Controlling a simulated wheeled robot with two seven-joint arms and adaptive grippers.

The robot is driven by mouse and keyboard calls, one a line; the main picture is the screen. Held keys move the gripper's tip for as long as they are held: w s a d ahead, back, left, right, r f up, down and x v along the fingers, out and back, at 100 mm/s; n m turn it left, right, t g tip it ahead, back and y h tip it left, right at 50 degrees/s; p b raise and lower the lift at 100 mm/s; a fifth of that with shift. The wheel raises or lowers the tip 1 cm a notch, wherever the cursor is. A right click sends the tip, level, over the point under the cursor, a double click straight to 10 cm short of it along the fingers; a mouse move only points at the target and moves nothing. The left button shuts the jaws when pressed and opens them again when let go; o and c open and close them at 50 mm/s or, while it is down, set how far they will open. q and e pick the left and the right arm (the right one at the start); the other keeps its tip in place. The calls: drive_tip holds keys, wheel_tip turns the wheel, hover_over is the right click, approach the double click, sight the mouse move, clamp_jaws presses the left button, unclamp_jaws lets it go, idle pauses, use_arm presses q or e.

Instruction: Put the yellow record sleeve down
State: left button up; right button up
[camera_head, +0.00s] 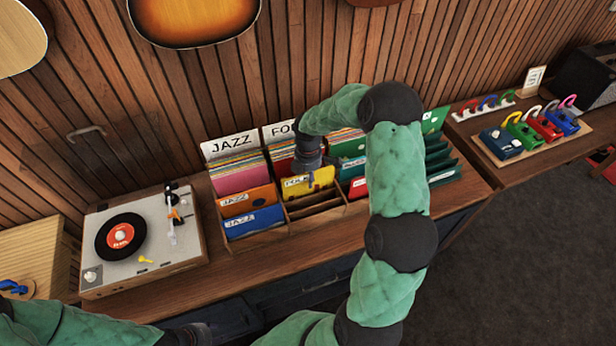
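The yellow record sleeve (322,177), with a partly hidden label, stands in a middle compartment of the wooden record crate (290,238), behind empty dividers. My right gripper (310,178) reaches down from above onto the sleeve's top edge; one dark finger shows in front of it and the other is hidden behind. It looks shut on the sleeve. The sleeve's lower edge is hidden, so I cannot tell if it rests on the crate floor. My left gripper (196,335) is at the bottom edge, partly cut off, its fingers unclear.
Orange (248,201) and blue JAZZ sleeves (253,221) stand left of the yellow one. Green sleeves (437,120) stand on the right, partly behind my arm. A turntable (165,240) sits left of the crate. Toy-like coloured items on a board (530,140) are at right.

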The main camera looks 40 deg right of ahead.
wheel_tip(320, 180, up, 13)
drive_tip(key=p, duration=0.1)
drive_tip(key=shift+p, duration=0.4)
idle(0.9)
